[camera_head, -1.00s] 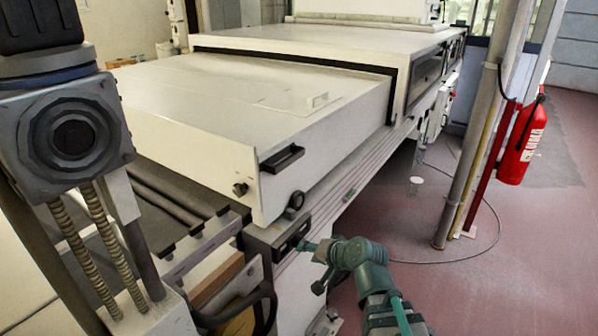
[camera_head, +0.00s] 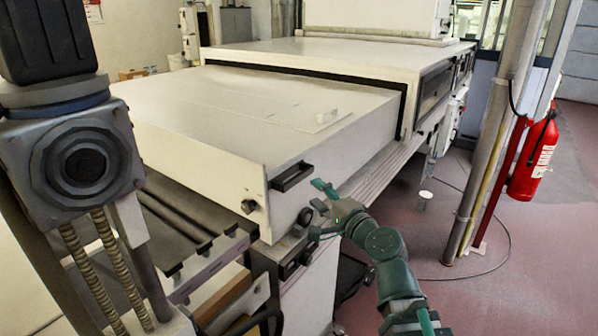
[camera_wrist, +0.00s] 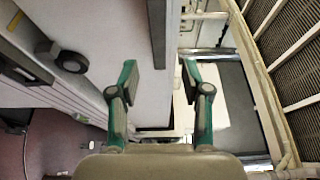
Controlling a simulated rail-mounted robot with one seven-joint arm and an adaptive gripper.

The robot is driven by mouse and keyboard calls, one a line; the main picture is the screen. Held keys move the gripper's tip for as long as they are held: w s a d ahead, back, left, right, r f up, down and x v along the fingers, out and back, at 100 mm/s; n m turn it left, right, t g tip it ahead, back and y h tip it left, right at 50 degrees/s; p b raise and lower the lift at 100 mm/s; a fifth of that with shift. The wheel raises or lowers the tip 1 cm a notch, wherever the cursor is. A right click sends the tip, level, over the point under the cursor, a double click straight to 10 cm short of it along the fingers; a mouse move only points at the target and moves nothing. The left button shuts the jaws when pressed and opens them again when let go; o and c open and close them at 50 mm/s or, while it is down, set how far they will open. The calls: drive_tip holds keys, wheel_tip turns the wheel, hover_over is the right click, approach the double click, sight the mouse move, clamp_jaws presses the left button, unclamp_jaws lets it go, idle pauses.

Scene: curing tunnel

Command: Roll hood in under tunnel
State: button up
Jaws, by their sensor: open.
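The white hood (camera_head: 215,115) is a low, flat-topped box, partly out of the front of the larger white tunnel housing (camera_head: 330,52). A black handle (camera_head: 292,177) sits on its near end face.
A dark roller bed (camera_head: 185,215) extends in front of the hood on the left. A metal post (camera_head: 490,150) and a red fire extinguisher (camera_head: 532,158) stand to the right.

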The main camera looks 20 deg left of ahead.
sight(300, 179)
drive_tip(key=shift+w+a+r+p, duration=0.2)
drive_tip(key=shift+w+a+p, duration=0.3)
drive_tip(key=shift+p, duration=2.05)
drive_tip(key=shift+a+p, duration=0.15)
drive_tip(key=shift+p, duration=0.4)
drive_tip(key=x, duration=0.2)
drive_tip(key=p+x, duration=0.1)
drive_tip(key=x, duration=0.5)
drive_tip(key=shift+w+f, duration=0.1)
drive_tip(key=shift+f, duration=0.2)
clamp_jaws()
